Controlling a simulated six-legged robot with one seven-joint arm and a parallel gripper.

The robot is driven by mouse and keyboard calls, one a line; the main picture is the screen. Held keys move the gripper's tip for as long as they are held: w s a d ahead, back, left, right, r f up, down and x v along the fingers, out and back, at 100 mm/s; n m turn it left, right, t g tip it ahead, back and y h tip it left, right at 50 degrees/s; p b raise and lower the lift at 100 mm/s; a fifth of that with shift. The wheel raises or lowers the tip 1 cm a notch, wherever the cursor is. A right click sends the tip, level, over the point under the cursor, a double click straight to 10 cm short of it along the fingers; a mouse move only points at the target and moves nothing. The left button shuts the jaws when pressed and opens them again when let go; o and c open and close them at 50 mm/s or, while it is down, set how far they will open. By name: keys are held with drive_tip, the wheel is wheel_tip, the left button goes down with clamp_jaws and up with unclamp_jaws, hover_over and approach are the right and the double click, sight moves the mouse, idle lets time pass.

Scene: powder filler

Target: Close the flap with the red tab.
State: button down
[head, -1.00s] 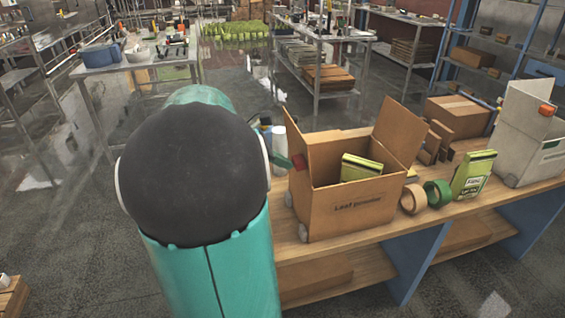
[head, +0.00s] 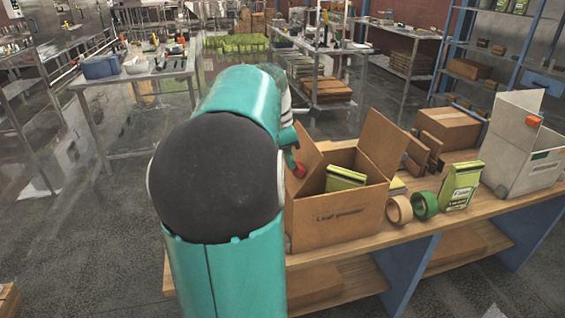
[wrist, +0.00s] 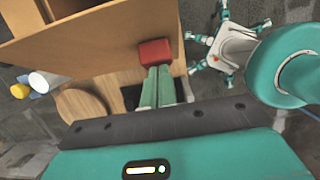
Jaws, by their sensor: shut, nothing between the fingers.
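The open cardboard box (head: 330,223) stands on the wooden bench, with a green packet (head: 344,178) inside. Its left flap (head: 306,147) stands up and carries the red tab (head: 299,171). The right flap (head: 382,143) also stands up. In the head view my gripper (head: 290,160) is at the outer left side of the box, partly hidden by my arm. In the wrist view my gripper (wrist: 156,70) has its green fingers shut and empty, tips right at the red tab (wrist: 154,51) on the brown flap (wrist: 95,37). I cannot tell whether they touch.
Tape rolls (head: 424,205) and a green packet (head: 461,186) stand right of the box. A white bin (head: 523,150) is at the bench's right end. A closed carton (head: 449,128) lies behind.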

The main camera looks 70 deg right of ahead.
sight(307, 165)
drive_tip(key=s+t, duration=0.1)
drive_tip(key=s+d+t+y, duration=0.2)
drive_tip(key=shift+s+f, duration=0.2)
drive_tip(key=shift+f, duration=0.1)
drive_tip(key=shift+s+d+f+t+y, duration=0.35)
drive_tip(key=shift+s+d+t+y, duration=0.2)
drive_tip(key=shift+t, duration=0.35)
drive_tip(key=shift+s+d+f, duration=0.35)
drive_tip(key=shift+s+f, duration=0.3)
drive_tip(key=shift+s+d+f, duration=0.3)
drive_tip(key=shift+s+f, duration=0.3)
drive_tip(key=shift+s, duration=0.05)
drive_tip(key=shift+s+d+f, duration=0.35)
drive_tip(key=shift+s+f, duration=0.4)
drive_tip(key=shift+f, duration=0.05)
drive_tip(key=shift+r, duration=0.9)
drive_tip(key=shift+r, duration=0.1)
